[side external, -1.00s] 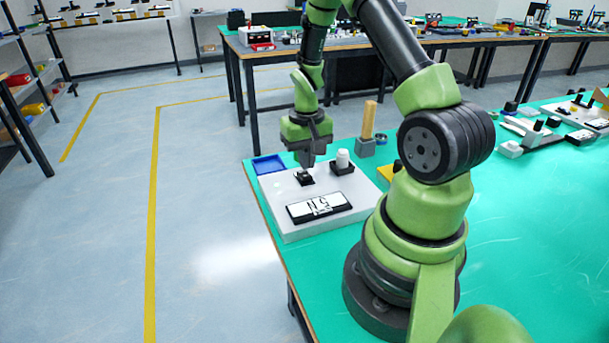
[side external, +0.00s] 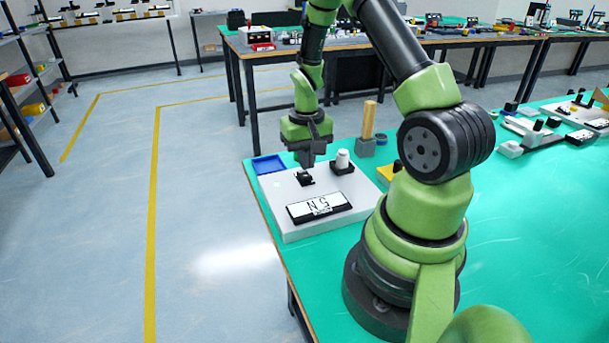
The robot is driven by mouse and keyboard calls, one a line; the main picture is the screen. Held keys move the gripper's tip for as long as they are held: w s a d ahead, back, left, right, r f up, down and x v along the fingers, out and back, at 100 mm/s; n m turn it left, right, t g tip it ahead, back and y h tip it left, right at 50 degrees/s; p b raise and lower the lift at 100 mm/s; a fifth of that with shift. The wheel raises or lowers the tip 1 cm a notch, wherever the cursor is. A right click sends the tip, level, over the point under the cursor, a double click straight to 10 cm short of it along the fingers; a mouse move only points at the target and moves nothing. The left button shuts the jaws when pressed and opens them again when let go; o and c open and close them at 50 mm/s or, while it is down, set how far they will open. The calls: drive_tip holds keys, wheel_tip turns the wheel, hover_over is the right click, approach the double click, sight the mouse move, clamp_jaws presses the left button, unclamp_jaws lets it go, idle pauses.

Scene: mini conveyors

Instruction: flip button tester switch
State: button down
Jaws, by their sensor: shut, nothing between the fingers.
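The button tester is a light grey box (side external: 283,218) on the green table near its left edge. A small black switch (side external: 304,179) sits on its top, towards the back. A white round button on a black base (side external: 342,162) stands to the right of the switch. My gripper (side external: 308,165) points down, shut and empty, just above and behind the switch. Whether its fingertips touch the switch I cannot tell.
A blue tray (side external: 268,164) lies behind the tester at the table's left edge. A grey block with an upright wooden handle (side external: 367,130) stands behind right. A yellow part (side external: 386,172) sits right of the tester. The green table (side external: 530,240) is clear at the front right.

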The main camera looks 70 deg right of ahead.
sight(305, 176)
drive_tip(key=shift+f, duration=1.3)
idle(0.5)
drive_tip(key=shift+r, duration=3.5)
drive_tip(key=shift+w+a+r, duration=0.1)
drive_tip(key=shift+r, duration=0.15)
drive_tip(key=s+a+r+n+t, duration=0.3)
drive_tip(key=a+r+t, duration=0.2)
drive_tip(key=a+r, duration=1.1)
drive_tip(key=s+a+r+n+t+y, duration=0.2)
drive_tip(key=s+a+r, duration=0.1)
drive_tip(key=s, duration=0.3)
drive_tip(key=shift+a+r, duration=0.25)
drive_tip(key=shift+a, duration=0.3)
